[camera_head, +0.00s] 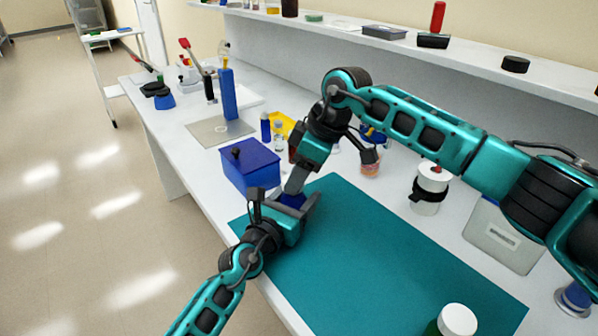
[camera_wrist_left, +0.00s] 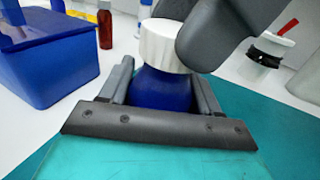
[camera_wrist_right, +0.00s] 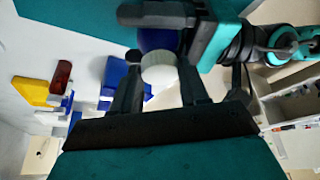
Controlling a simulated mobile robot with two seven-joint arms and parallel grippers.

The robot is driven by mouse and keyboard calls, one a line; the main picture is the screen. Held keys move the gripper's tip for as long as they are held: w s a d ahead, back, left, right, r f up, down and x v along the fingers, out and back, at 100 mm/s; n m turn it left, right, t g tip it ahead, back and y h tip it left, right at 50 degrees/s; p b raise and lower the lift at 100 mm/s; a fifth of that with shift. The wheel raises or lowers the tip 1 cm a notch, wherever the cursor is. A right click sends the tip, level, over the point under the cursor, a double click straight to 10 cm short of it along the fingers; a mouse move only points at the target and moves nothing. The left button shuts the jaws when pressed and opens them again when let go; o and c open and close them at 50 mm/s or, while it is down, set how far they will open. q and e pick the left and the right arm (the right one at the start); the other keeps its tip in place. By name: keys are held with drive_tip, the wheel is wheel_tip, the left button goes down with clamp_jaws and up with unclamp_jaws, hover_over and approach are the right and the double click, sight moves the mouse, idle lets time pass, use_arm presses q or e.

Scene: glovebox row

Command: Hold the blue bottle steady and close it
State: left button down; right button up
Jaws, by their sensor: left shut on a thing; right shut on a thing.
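The blue bottle (camera_head: 292,200) stands upright over the near left part of the teal mat, mostly hidden by my grippers in the head view. My left gripper (camera_head: 288,208) is shut around the bottle's body (camera_wrist_left: 160,92). A white ribbed cap (camera_wrist_left: 160,44) sits on top of the bottle in the left wrist view. My right gripper (camera_head: 295,184) comes from above and is shut on the cap, which shows between its fingers in the right wrist view (camera_wrist_right: 159,70). I cannot tell how tightly the cap is seated.
A blue bin (camera_head: 250,165) stands close to the left of the grippers. A white jar (camera_head: 430,188) stands to the right. A white-capped green bottle (camera_head: 456,321) is at the front. The teal mat (camera_head: 380,250) is mostly clear.

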drive_tip(key=shift+m+t, duration=0.3)
drive_tip(key=shift+m, duration=0.2)
drive_tip(key=o, duration=1)
drive_tip(key=shift+r, duration=2.3)
drive_tip(key=shift+c, duration=0.4)
